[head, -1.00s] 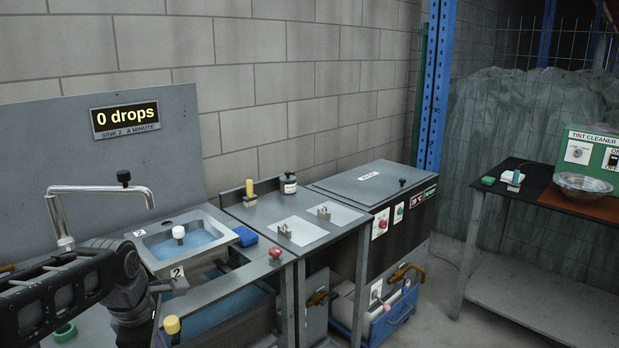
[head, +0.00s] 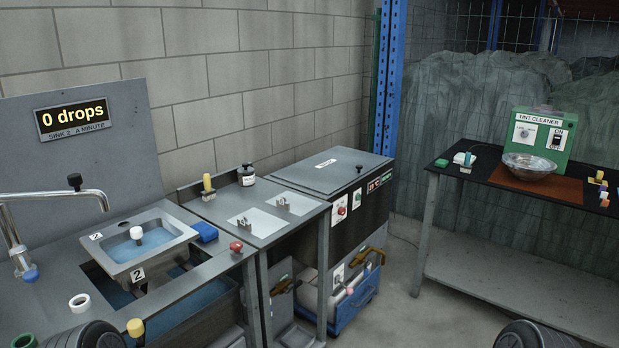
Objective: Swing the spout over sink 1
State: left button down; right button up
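The chrome spout (head: 60,194) is at the left edge, with a black knob on top. Its riser (head: 14,240) stands on the grey bench and its bent-down tip is left of and above the basin marked 2 (head: 115,250). That basin holds blue water and a white-topped plug (head: 136,233). No basin marked 1 is in view. Neither of my grippers shows; only dark rounded parts of my arms appear at the bottom left and bottom right edges. Nothing is seen touching the spout.
A sign (head: 73,118) reads "0 drops", sink 2. A blue sponge (head: 205,232), a red button (head: 236,247) and a yellow-topped post (head: 135,328) are near the basin. A black cabinet (head: 350,225) stands right of the bench. A table (head: 470,180) bears the tint cleaner (head: 541,140).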

aim_at(75, 181)
jog(key=u, duration=1.35)
jog(key=l+u, duration=0.2)
jog(key=l, duration=0.25)
jog(key=k+l+u, duration=0.2)
jog(key=l, duration=0.25)
jog(key=l+u, duration=0.2)
jog(key=l, duration=0.25)
jog(key=k+l+u, duration=0.25)
jog(key=l, duration=0.15)
jog(key=i, duration=0.05)
